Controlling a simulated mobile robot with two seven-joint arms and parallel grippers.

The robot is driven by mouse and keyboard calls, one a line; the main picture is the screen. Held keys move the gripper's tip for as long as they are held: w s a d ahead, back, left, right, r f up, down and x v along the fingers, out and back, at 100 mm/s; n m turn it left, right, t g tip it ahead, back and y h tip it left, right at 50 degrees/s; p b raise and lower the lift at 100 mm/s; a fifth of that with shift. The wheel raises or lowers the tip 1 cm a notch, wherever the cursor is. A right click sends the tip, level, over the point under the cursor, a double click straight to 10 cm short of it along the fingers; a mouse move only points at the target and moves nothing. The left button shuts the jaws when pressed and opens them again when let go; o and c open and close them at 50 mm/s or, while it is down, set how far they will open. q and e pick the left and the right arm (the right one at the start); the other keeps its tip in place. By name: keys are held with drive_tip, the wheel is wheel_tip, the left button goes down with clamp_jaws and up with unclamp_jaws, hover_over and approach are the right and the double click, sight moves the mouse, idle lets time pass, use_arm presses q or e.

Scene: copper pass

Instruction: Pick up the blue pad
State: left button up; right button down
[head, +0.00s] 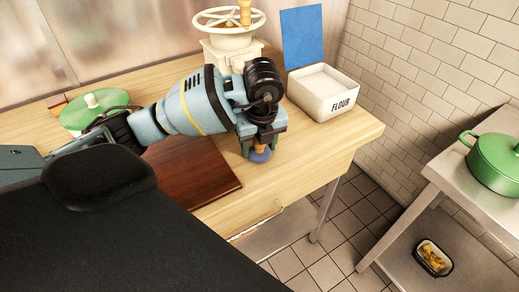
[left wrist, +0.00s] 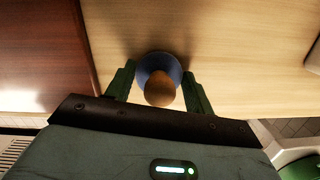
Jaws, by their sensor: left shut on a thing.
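The blue pad (head: 260,155) is a small round blue piece under an orange-brown wooden knob. It is over the wooden worktop, near the front edge, right of the dark red-brown board. My left gripper (head: 262,143) points down over it and is shut on its knob. In the left wrist view the blue pad (left wrist: 152,61) shows as a disc behind the round knob (left wrist: 160,92), between the two green fingers. I cannot tell whether the pad touches the worktop. My right gripper is not in view.
The red-brown board (head: 205,185) lies left of the pad. A white FLOUR box (head: 325,100), a blue panel (head: 302,36) and a cream wheeled device (head: 228,45) stand behind. A green lid (head: 85,115) lies left. A green pot (head: 495,165) stands on a separate metal table right.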

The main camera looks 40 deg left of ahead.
use_arm(q)
drive_tip(key=shift+r, duration=0.1)
